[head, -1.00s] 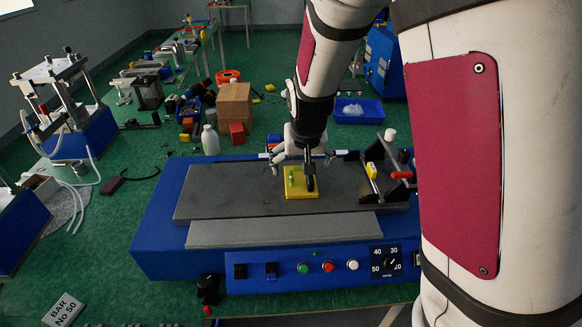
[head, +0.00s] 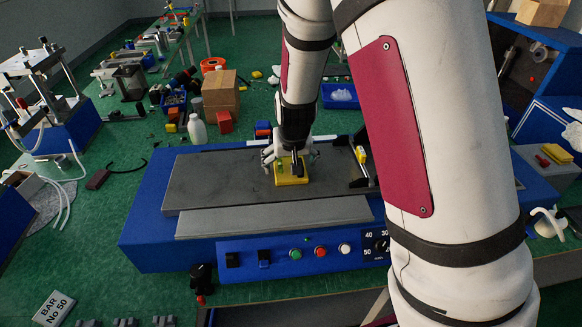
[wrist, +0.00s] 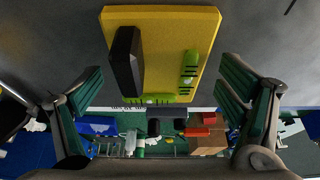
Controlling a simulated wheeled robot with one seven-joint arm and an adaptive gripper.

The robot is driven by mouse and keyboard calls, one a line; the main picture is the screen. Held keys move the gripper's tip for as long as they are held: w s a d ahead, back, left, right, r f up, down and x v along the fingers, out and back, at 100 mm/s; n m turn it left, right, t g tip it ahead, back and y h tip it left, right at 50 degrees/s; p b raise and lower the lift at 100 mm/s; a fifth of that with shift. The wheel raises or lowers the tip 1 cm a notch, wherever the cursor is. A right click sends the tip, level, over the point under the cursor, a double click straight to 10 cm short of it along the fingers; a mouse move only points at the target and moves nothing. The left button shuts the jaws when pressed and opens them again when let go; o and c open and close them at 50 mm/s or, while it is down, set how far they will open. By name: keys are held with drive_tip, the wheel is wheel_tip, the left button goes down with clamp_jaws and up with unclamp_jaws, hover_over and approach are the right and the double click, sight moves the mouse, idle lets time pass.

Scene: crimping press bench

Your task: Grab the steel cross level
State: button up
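The cross level is a yellow plate (head: 291,178) with green vials at right angles and a black block on it. It lies on the dark grey top of the blue press bench. In the wrist view the level (wrist: 150,50) fills the upper middle, its vials and black block facing me. My gripper (head: 290,154) is right at the level in the head view. In the wrist view my gripper (wrist: 163,72) is open, with one green-padded finger to each side of the plate. A gap shows between each finger and the plate. Nothing is held.
The blue press (head: 150,240) has a control panel with buttons and a dial in front. A clamp frame (head: 362,165) stands on its right, partly hidden by my arm. Behind are a white bottle (head: 197,130), a cardboard box (head: 221,95) and a blue tray (head: 340,96).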

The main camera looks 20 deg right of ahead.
drive_tip(key=c, duration=1.1)
drive_tip(key=shift+r, duration=0.1)
